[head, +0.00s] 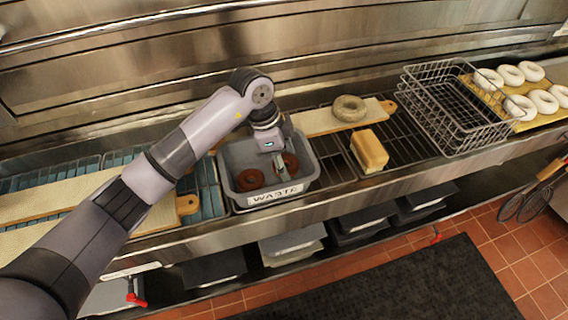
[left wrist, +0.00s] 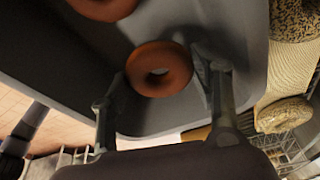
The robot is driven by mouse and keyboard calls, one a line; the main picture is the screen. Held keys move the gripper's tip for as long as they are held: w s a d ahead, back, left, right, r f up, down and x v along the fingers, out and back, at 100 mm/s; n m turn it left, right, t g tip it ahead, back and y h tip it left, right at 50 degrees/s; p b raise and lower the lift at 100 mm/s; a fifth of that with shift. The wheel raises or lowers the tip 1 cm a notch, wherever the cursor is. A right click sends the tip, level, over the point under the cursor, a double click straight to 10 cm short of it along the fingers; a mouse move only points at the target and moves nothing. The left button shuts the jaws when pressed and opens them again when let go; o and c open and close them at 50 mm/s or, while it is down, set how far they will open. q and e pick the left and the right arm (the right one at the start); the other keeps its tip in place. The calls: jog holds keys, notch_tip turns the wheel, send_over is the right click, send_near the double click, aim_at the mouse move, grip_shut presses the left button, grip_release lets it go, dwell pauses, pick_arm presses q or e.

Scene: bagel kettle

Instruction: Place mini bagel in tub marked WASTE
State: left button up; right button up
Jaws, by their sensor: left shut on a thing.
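A grey tub (head: 227,172) labelled WASTE (head: 275,193) stands on the counter. A small brown bagel (left wrist: 159,69) is between the fingers of my left gripper (left wrist: 163,95), which is shut on it. In the head view this bagel (head: 291,163) is within the tub's walls, partly covered by the gripper (head: 281,172). I cannot tell whether it touches the tub floor. A second brown bagel (head: 250,180) lies in the tub to the left; it shows at the top of the left wrist view (left wrist: 103,8). My right gripper is out of view.
Behind and right of the tub, a seeded bagel (head: 349,108) lies on a wooden board (head: 312,122). A yellow sponge-like block (head: 369,151) sits on the rack. A wire basket (head: 455,108) and a tray of pale bagels (head: 511,75) are farther right. Another board (head: 160,216) is left.

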pick_arm(q)
notch_tip(320, 180, down, 2)
jog(key=shift+f, duration=0.3)
jog(key=shift+f, duration=0.1)
jog(key=o, duration=0.8)
